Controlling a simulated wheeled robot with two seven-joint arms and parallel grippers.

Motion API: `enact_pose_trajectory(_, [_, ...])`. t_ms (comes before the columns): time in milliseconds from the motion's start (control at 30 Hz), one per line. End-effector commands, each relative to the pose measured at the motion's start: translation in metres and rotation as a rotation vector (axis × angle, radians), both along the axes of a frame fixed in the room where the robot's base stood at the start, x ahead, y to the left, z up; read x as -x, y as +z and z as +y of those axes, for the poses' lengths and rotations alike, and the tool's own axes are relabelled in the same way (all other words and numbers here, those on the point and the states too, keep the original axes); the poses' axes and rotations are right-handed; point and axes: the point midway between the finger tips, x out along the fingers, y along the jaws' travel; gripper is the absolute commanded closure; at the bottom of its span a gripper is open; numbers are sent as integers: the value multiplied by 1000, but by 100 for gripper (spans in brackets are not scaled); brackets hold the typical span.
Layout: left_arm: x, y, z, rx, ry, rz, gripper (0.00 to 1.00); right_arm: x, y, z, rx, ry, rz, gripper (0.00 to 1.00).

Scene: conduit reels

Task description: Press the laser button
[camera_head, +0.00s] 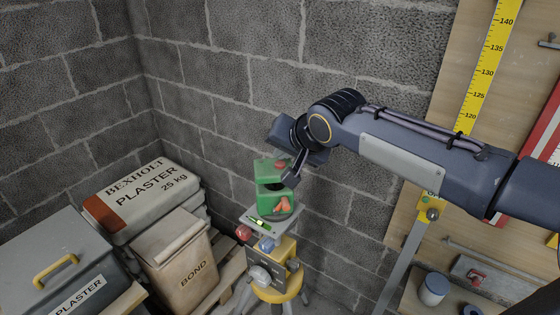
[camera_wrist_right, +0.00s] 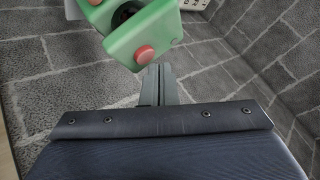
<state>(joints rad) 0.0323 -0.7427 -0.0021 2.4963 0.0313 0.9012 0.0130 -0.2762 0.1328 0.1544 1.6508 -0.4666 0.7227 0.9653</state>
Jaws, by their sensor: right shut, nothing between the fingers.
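The green laser unit (camera_head: 272,190) stands on a grey plate on top of a yellow stand. In the right wrist view the green body (camera_wrist_right: 150,27) shows a round red button (camera_wrist_right: 145,54) on its near face, and part of another red button (camera_wrist_right: 95,2) at the top edge. My right gripper (camera_head: 297,174) is at the upper right of the laser in the head view. In the wrist view its fingers (camera_wrist_right: 158,72) are together, with their tips close to the red button. I cannot tell whether they touch it. My left gripper is not in view.
A yellow stand (camera_head: 283,276) with red and blue knobs carries the laser. Plaster bags (camera_head: 150,190), a BOND sack (camera_head: 180,262) and a grey lidded box (camera_head: 50,255) stand at left. A block wall is close behind. A wooden board with a yellow ruler (camera_head: 487,70) is at right.

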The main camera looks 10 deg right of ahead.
Motion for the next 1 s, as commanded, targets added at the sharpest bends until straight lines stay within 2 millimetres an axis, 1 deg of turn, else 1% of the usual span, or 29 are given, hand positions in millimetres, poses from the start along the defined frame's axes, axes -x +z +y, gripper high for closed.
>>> enact_pose_trajectory(133, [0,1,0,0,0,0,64,0,1,0,0,0,0,100])
enact_pose_trajectory(267, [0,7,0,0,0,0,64,0,9,0,0,-1,-1,100])
enact_pose_trajectory(767, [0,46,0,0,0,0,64,0,58,0,-1,1,0,100])
enact_pose_trajectory(867, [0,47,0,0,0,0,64,0,61,0,0,0,0,100])
enact_pose_trajectory(1000, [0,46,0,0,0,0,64,0,60,0,0,0,0,100])
